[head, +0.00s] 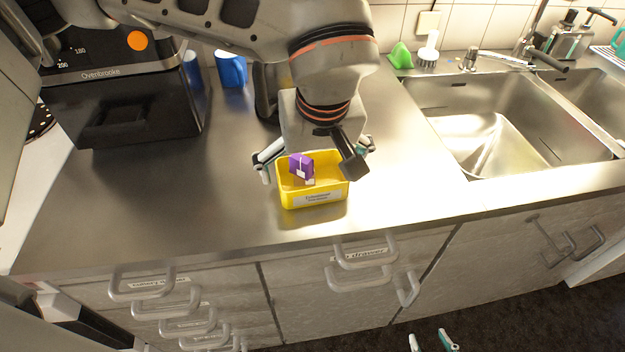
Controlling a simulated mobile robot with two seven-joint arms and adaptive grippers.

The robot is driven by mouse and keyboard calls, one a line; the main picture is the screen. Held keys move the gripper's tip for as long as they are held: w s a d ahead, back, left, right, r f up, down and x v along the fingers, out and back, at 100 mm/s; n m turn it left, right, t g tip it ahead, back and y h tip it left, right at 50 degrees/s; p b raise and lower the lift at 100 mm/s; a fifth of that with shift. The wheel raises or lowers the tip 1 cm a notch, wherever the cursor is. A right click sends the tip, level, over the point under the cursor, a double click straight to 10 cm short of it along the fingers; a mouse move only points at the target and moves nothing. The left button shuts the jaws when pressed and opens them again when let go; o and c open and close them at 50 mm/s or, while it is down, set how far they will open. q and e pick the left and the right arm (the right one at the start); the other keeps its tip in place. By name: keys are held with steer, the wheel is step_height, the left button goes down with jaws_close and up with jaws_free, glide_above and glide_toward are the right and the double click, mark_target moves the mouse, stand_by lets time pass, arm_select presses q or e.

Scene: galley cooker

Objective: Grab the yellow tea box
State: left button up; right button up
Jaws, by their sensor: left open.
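The yellow tea box (290,199) is an open-topped tray with a white label on its front, standing on the steel counter. A purple packet and a small pale tag show inside it. My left gripper (313,163) is above the box and open, with one finger at its left side and one by its right side. I cannot tell whether the fingers touch the box. The gripper body hides part of its back rim. My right gripper (430,342) shows only its fingertips at the bottom edge, apart, empty and low over the dark floor.
A black oven (125,105) stands on the counter at the left, with blue cups (231,70) behind. A sink (500,125) is at the right, with a green item (401,56) and a brush (428,52) behind it. Drawer handles (362,253) jut out below the counter edge. Counter around the box is clear.

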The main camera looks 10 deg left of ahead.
arm_select(q)
steer(key=x, duration=0.2)
steer(key=shift+w+f, duration=0.1)
steer(key=shift+f, duration=0.15)
steer(key=c, duration=1.2)
steer(key=shift+r, duration=0.15)
